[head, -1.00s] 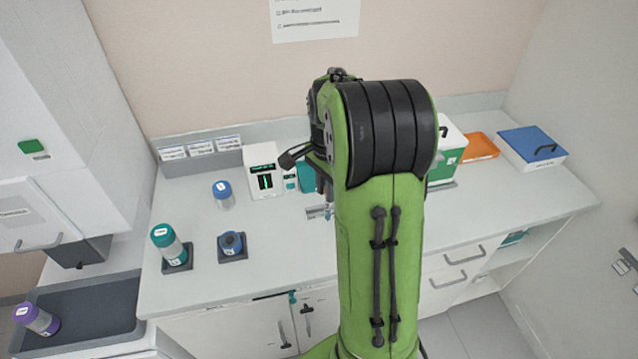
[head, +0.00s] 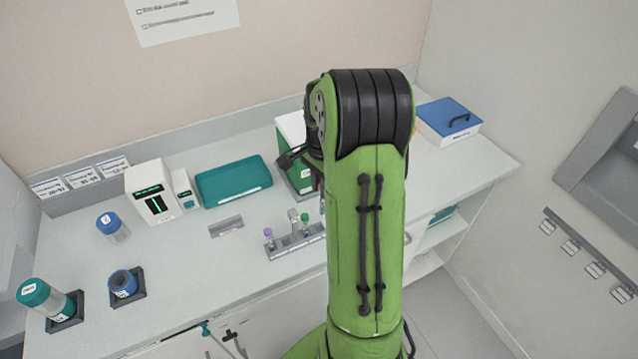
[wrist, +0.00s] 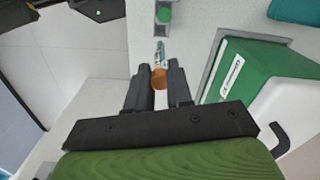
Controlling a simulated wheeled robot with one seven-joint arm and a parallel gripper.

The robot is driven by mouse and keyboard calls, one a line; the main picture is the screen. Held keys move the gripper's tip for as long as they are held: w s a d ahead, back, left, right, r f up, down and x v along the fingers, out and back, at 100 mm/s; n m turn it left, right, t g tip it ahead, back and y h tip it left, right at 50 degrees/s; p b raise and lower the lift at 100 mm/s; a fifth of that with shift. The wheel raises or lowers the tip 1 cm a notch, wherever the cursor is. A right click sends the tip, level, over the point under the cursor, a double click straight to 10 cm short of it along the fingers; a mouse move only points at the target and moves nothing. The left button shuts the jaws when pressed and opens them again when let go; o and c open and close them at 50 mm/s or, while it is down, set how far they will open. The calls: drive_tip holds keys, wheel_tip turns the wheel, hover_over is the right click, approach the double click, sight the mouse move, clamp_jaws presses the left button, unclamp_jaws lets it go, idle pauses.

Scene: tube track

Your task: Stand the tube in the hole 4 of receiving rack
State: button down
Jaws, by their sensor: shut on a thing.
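In the wrist view my gripper (wrist: 160,76) is shut on a tube with an orange cap (wrist: 158,78). The tube's clear, labelled body (wrist: 159,53) extends past the fingertips toward the top of the picture. A grey rack (head: 285,250) stands on the bench in the head view, holding a purple-capped tube (head: 268,236) and a green-capped tube (head: 304,222). My arm hides its right end, and I cannot read hole numbers. In the wrist view a green-capped tube (wrist: 163,15) shows just beyond the held tube. My gripper is hidden behind my arm in the head view.
A green box with a white lid (wrist: 240,75) stands right of my gripper in the wrist view. A teal case (head: 233,182), a white device (head: 152,195) and a blue-lidded box (head: 448,122) are on the bench. Large capped jars stand at the left.

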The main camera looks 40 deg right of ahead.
drive_tip(key=f+b, duration=0.3)
drive_tip(key=shift+w+a+f, duration=0.1)
drive_tip(key=shift+a+f, duration=0.15)
drive_tip(key=shift+f, duration=0.1)
drive_tip(key=shift+w+a+f+b, duration=0.1)
drive_tip(key=shift+f+b, duration=0.3)
drive_tip(key=shift+f+b, duration=0.4)
drive_tip(key=shift+f, duration=0.15)
idle(0.6)
drive_tip(key=shift+f+b, duration=0.35)
drive_tip(key=shift+f, duration=0.1)
drive_tip(key=shift+f, duration=0.15)
drive_tip(key=shift+f+b, duration=0.5)
